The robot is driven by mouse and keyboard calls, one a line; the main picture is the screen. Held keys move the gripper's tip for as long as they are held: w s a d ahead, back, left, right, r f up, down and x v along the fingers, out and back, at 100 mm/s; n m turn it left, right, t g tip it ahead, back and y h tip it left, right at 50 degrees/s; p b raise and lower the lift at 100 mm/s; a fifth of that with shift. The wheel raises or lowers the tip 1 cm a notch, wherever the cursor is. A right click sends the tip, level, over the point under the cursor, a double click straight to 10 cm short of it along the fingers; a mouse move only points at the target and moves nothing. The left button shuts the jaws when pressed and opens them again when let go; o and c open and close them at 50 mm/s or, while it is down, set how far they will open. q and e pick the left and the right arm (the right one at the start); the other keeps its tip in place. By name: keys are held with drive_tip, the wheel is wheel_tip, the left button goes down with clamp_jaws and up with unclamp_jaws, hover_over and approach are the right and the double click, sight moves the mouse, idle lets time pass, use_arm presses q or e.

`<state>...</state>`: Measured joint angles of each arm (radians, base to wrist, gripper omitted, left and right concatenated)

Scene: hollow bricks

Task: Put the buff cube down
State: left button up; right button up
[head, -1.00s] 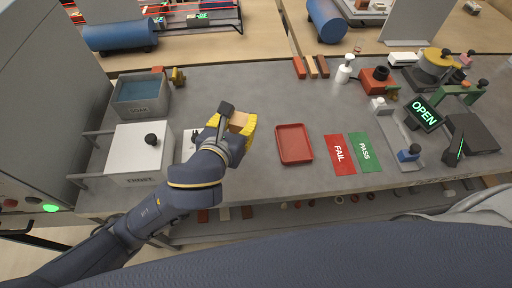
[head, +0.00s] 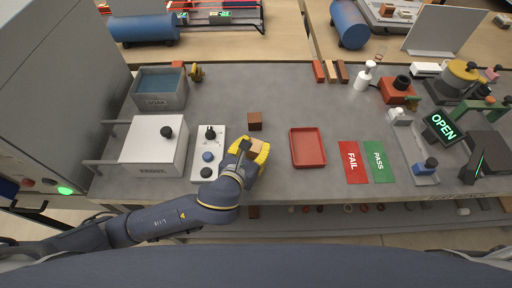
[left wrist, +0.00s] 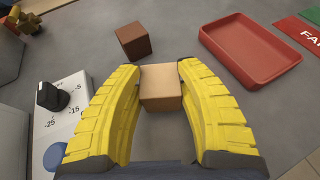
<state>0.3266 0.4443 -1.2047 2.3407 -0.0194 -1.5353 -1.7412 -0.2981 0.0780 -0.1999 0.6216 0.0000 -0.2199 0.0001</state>
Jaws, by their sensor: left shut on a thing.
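The buff cube (left wrist: 160,86) sits between the yellow fingers of my left gripper (left wrist: 152,125) in the left wrist view. The gripper is shut on it. In the head view my left gripper (head: 250,150) is low over the grey table, left of the red tray, with the buff cube (head: 256,146) partly hidden by the fingers. I cannot tell whether the cube touches the table. A brown cube (head: 255,121) stands apart on the table just beyond it; it also shows in the left wrist view (left wrist: 133,41). My right gripper is not in view.
The red tray (head: 294,163) lies to the right, then the red FAIL card (head: 353,168) and green PASS card (head: 379,167). A control panel with knobs (head: 197,173) and the white FROST box (head: 127,158) stand left. The SOAK basin (head: 136,99) is behind.

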use_arm(q)
drive_tip(key=shift+f, duration=0.45)
drive_tip(key=o, duration=1.3)
drive_tip(key=shift+f, duration=0.1)
drive_tip(key=shift+c, duration=0.2)
